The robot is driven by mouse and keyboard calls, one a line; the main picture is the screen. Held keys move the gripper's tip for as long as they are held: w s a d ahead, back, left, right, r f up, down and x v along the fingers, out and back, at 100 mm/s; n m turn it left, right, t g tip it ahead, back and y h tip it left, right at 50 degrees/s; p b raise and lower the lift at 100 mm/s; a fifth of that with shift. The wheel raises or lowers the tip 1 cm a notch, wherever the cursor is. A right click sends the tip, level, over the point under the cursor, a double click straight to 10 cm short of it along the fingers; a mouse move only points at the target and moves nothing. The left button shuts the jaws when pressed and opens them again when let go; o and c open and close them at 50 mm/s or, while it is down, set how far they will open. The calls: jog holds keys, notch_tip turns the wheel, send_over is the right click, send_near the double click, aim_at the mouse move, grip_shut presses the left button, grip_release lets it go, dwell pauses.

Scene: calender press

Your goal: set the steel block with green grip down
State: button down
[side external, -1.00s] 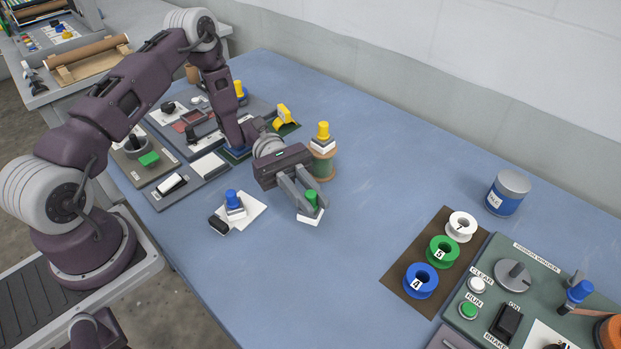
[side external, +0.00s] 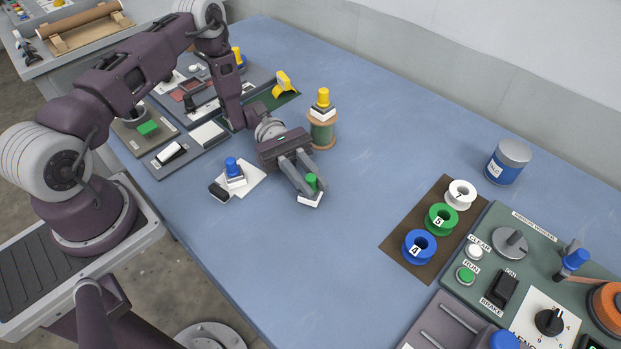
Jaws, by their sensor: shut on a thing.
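The steel block with green grip (side external: 312,183) is between the fingers of my gripper (side external: 309,188), which is shut on its green grip. The block's pale lower part shows below the fingertips. It is low over the blue table (side external: 330,260), and I cannot tell whether it touches the surface. A block with a blue grip (side external: 233,171) stands on a white sheet (side external: 247,187) to the left. A block with a yellow grip (side external: 322,100) stands on top of a green-wound spool (side external: 321,131) behind my gripper.
A brown mat (side external: 390,243) with white, green (side external: 441,218) and blue spools lies to the right. A green control panel (side external: 540,258) is beyond it. A can (side external: 508,162) stands at the back right. A small black object (side external: 217,191) lies by the white sheet. The middle table is clear.

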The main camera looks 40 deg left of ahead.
aim_at(311, 176)
jog(key=shift+f, duration=0.3)
jog(key=c, duration=1.2)
grip_release()
jog(key=shift+c, duration=0.2)
notch_tip(311, 176, up, 10)
jog(key=shift+f, duration=0.2)
jog(key=s+a+r+m+t+y, duration=0.4)
jog(key=s+r+m+y, duration=0.3)
jog(key=s+y, duration=0.1)
jog(key=s+a+r+m+t+y, duration=0.5)
jog(key=s+r+m+y, duration=0.3)
jog(key=s+y, duration=0.1)
jog(key=shift+s+a+r+t+y, duration=0.15)
jog(key=shift+s+a+t+y, duration=0.15)
jog(key=shift+s, duration=0.1)
